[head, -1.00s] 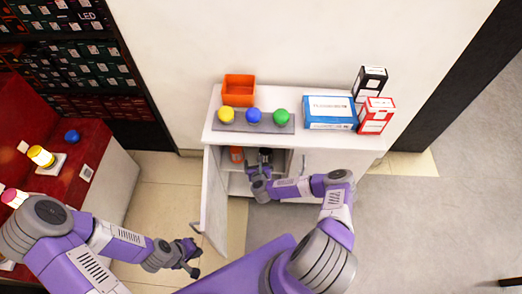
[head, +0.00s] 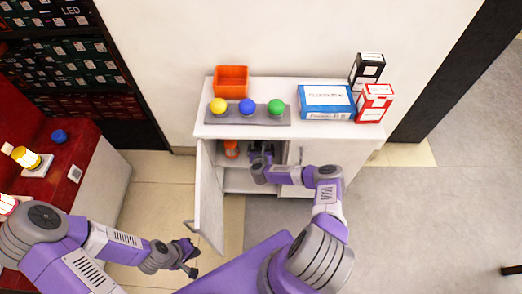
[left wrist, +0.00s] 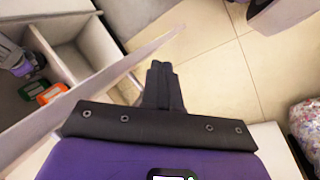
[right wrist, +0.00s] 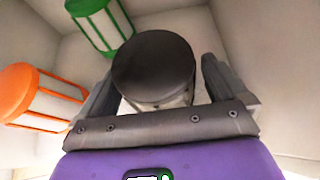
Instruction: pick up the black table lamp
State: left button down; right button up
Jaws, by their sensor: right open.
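The black table lamp (right wrist: 153,68), with a round black cap over a pale body, stands inside the cabinet in the right wrist view. My right gripper (right wrist: 158,90) is open, with one finger on each side of the lamp; contact cannot be told. In the head view my right gripper (head: 262,156) reaches into the open cabinet and the black lamp is not clearly distinguishable there. My left gripper (head: 190,258) is outside, below the open door; its fingers are together and empty in the left wrist view (left wrist: 162,85).
An orange lamp (right wrist: 38,95) and a green lamp (right wrist: 100,25) stand beside and behind the black lamp. The cabinet door (head: 208,200) is open at left.

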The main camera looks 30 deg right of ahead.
jog(key=shift+c, duration=0.3)
jog(key=c, duration=1.2)
jog(key=shift+r, duration=0.15)
